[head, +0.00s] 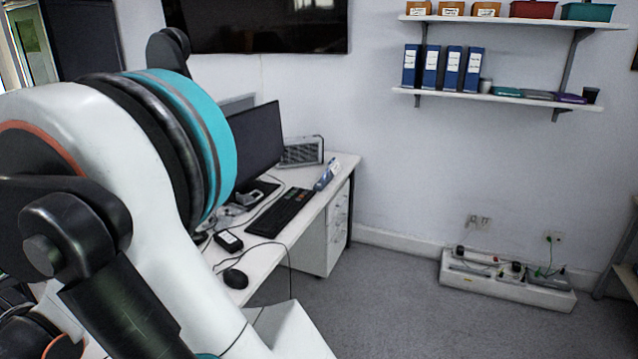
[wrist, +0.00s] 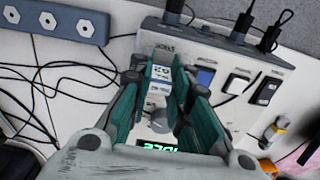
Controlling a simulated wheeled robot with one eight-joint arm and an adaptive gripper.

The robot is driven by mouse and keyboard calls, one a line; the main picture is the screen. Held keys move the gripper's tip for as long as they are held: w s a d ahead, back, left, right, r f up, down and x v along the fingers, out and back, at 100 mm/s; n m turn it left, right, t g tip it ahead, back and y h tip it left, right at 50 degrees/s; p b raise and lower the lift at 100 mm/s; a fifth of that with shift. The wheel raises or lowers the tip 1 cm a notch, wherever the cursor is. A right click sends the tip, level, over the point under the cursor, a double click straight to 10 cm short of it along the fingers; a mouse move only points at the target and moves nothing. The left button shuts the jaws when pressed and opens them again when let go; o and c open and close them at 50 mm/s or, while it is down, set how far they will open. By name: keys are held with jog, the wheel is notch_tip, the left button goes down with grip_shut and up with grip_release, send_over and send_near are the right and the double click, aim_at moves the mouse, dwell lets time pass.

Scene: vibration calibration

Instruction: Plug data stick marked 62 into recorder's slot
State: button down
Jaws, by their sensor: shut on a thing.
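In the wrist view, my gripper (wrist: 166,80) is shut on a small white-and-blue data stick (wrist: 160,76) between its teal fingers. Its label seems to read 62. The stick is just below a long dark grey unit (wrist: 190,38) with small lettering on its edge; I cannot tell whether that unit is the recorder, or whether the stick touches it. A green lit display (wrist: 160,148) shows partly below the fingers, its body hidden by my gripper. No slot is clearly visible. In the head view, my arm hides the gripper and stick.
Black plugs (wrist: 274,33) with cables stand at the grey unit. A blue-grey strip (wrist: 75,25) and loose cables lie left. A monitor (head: 256,142) and keyboard (head: 280,217) occupy the desk.

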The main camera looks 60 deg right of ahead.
dwell(0.3)
jog(key=c, duration=1.4)
grip_release()
jog(key=shift+r+p, duration=1.75)
jog(key=shift+r, duration=0.75)
